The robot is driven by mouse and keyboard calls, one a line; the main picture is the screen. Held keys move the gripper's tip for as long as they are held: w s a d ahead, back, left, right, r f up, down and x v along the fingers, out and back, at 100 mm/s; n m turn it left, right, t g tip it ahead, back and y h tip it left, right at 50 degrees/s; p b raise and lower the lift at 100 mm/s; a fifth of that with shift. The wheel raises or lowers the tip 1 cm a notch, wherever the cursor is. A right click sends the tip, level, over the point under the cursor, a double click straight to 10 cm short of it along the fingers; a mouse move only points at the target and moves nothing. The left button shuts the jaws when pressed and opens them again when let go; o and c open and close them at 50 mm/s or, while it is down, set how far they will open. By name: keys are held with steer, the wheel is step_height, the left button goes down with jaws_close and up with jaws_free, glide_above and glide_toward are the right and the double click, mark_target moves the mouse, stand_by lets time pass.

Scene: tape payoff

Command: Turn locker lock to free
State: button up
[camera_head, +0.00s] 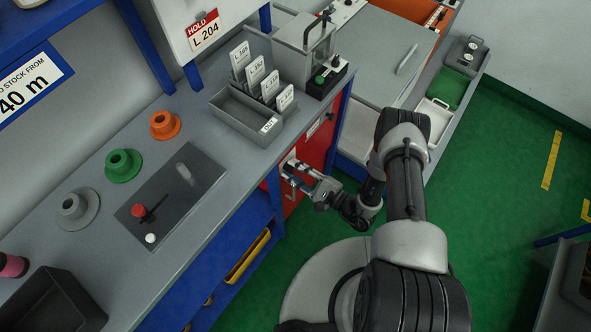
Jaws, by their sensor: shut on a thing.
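The red locker (318,147) is set under the right part of the grey bench, its front facing the aisle. A pale lock plate (290,160) shows on its front, near its left edge. My gripper (291,176) is at this lock, reaching in from the right, with its fingers shut on the lock's small turning part. That part is mostly hidden between the fingers, so which way the lock points cannot be made out.
The grey bench (221,213) overhangs close above my gripper. It carries a grey tray (243,117) with upright cards and several spools. Blue shelving with a yellow-edged bin (247,257) is left of the locker. Green floor (500,200) is open to the right.

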steer(key=shift+n+p, duration=0.85)
steer(key=shift+n, duration=3.65)
steer(key=o, duration=1)
steer(key=shift+o, duration=0.2)
steer(key=v, duration=1.2)
steer(key=shift+r, duration=0.1)
